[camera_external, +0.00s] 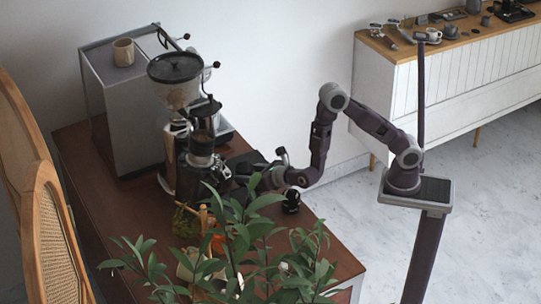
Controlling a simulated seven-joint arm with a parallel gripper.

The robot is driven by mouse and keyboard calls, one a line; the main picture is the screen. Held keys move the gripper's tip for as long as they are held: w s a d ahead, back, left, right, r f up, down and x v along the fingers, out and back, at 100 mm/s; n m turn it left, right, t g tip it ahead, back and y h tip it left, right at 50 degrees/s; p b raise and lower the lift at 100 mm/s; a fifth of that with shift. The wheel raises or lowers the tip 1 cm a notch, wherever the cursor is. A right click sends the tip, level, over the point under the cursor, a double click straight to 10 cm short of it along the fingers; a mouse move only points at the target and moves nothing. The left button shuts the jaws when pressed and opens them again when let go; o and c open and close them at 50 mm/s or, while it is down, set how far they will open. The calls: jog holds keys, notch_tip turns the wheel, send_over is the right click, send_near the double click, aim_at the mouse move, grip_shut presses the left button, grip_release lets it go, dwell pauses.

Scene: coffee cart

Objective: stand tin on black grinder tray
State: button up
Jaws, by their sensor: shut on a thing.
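My arm reaches left across the brown cart top, and my gripper (246,180) is low beside the grinder, at its right. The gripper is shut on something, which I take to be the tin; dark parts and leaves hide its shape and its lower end. The grinder (176,92) stands upright, with a dark-lidded hopper on top. The black grinder tray cannot be made out clearly at the grinder's foot. I cannot tell whether the held thing touches anything.
A steel coffee machine (132,100) with a cup (123,52) on top stands behind the grinder. A leafy plant (240,240) blocks the front view. A small black round item (291,201) sits below my wrist. A chair (50,230) is at left, a white sideboard (470,75) at back right.

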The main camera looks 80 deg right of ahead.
notch_tip(320, 180, down, 6)
jog(key=shift+r, duration=0.2)
jog(key=shift+f, duration=0.1)
jog(key=o, duration=1.5)
